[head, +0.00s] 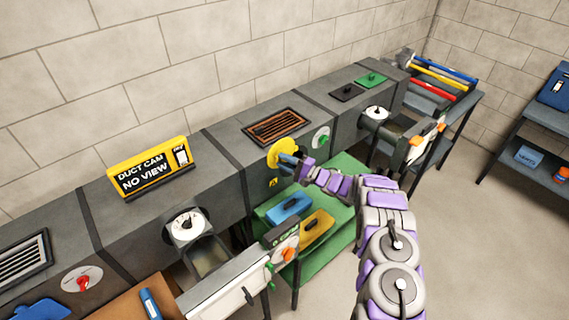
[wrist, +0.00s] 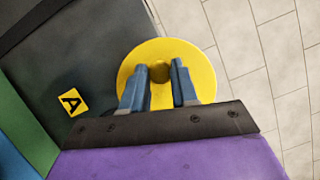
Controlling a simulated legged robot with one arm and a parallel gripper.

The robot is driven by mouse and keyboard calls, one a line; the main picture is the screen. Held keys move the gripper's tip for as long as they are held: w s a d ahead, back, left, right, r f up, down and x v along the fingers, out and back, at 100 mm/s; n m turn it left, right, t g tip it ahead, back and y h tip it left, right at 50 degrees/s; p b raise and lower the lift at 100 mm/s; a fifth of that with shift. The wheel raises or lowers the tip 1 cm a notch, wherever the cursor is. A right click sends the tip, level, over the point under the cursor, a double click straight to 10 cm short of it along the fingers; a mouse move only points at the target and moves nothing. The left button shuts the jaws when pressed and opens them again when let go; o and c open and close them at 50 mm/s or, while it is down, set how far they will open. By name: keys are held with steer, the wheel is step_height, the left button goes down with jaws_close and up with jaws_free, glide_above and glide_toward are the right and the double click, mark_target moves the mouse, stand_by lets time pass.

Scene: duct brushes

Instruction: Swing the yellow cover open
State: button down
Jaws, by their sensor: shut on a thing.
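The yellow cover (head: 281,152) is a round disc on the front face of the grey duct, near the middle of the head view. In the wrist view the yellow cover (wrist: 196,54) faces me, with a small round knob (wrist: 160,72) at its middle. My gripper (wrist: 160,70) has its two blue-grey fingers on either side of the knob and is shut on it. In the head view my gripper (head: 293,160) reaches the cover from the right. The fingers hide part of the disc. Whatever lies behind the cover is hidden.
A green shelf (head: 330,215) with blue and yellow boxes stands below. A "DUCT CAM NO VIEW" sign (head: 150,172) stands on the duct.

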steer(key=shift+w+d, duration=0.15)
steer(key=shift+d, duration=0.05)
steer(key=c, duration=1.3)
jaws_free()
steer(key=shift+c, duration=0.2)
steer(key=o, duration=0.3)
steer(key=shift+w+f, duration=0.1)
steer(key=shift+w, duration=0.05)
steer(key=shift+o, duration=0.9)
steer(key=p+v, duration=0.1)
steer(key=v, duration=1.6)
steer(key=shift+s+d, duration=0.25)
